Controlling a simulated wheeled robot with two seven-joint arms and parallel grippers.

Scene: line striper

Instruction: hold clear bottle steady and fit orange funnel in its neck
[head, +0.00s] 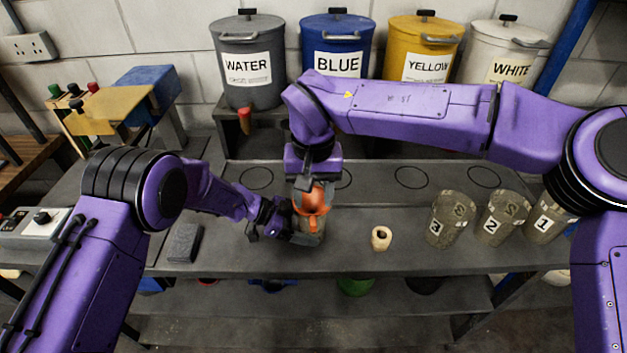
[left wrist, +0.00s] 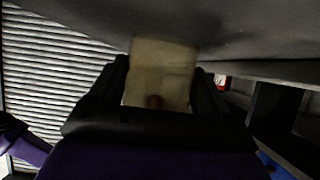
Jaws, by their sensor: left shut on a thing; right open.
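The clear bottle (head: 311,240) stands on the grey bench and looks tan and see-through. My left gripper (head: 290,232) is shut on it from the left. In the left wrist view the bottle (left wrist: 160,70) shows as a pale block between the two dark fingers. The orange funnel (head: 313,208) is upright at the bottle's top, its lower part seeming to be inside the neck; how deep it sits is hard to tell. My right gripper (head: 314,186) points down over the funnel, its fingers open around the rim, partly hiding it.
Cups numbered 3 (head: 448,228), 2 (head: 500,222) and 1 (head: 549,222) stand further right. A dark block (head: 184,243) lies left. Several labelled buckets, including WATER (head: 248,65), line the back.

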